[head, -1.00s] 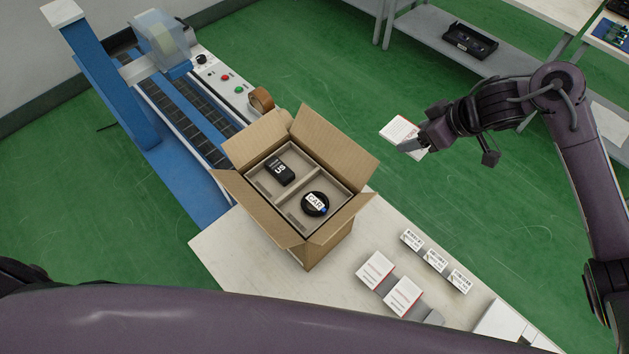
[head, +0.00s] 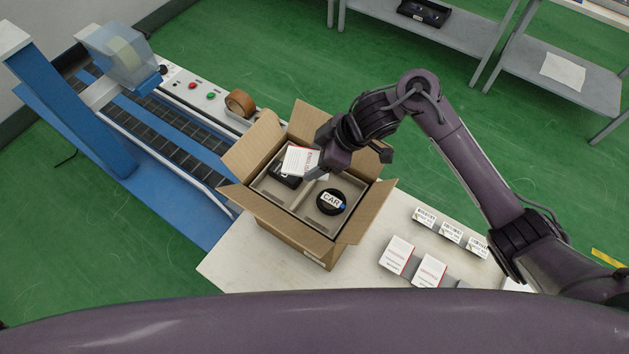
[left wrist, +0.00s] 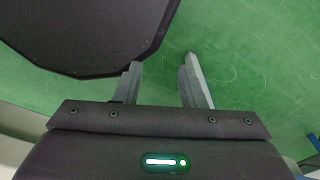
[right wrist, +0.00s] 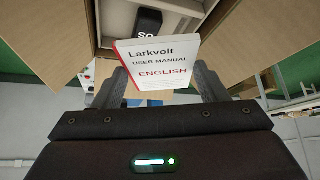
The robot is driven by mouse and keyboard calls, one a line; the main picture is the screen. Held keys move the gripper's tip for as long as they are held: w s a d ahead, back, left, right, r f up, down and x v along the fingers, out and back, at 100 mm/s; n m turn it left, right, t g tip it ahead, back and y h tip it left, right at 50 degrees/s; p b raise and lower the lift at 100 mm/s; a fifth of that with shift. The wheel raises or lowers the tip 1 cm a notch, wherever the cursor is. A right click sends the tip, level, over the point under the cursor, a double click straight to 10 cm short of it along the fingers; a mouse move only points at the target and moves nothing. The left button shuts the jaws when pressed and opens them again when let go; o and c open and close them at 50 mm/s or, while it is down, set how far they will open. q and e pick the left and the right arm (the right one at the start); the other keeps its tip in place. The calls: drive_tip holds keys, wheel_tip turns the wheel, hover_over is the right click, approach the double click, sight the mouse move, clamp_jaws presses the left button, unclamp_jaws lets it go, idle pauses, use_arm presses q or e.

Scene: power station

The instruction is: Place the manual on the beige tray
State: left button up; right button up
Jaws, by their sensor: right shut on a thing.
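The manual (head: 297,160), white with a red edge, is held by my right gripper (head: 324,162) over the open cardboard box. In the right wrist view the manual (right wrist: 158,62) reads "Larkvolt USER MANUAL ENGLISH" and sits between the two fingers. The beige tray (head: 270,187) lies inside the box. It holds a round black item labelled CAR (head: 331,202) and a black block (head: 284,180), partly hidden under the manual. Whether the manual touches the block or tray I cannot tell. My left gripper (left wrist: 162,75) is open and empty, away from the box.
The box's cardboard flaps (head: 363,212) stand open around the tray. More white booklets (head: 397,255) and small labelled boxes (head: 451,232) stand on the white table to the right.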

drive_tip(key=f, duration=0.9)
drive_tip(key=shift+a, duration=0.25)
drive_tip(key=shift+f, duration=0.45)
use_arm(q)
drive_tip(key=shift+w+a+f, duration=0.1)
drive_tip(key=shift+w+a, duration=0.1)
drive_tip(key=shift+a, duration=0.7)
use_arm(e)
drive_tip(key=shift+f, duration=0.1)
drive_tip(key=shift+f, duration=0.2)
drive_tip(key=o, duration=1)
use_arm(q)
drive_tip(key=shift+a+f, duration=0.1)
drive_tip(key=shift+a, duration=0.3)
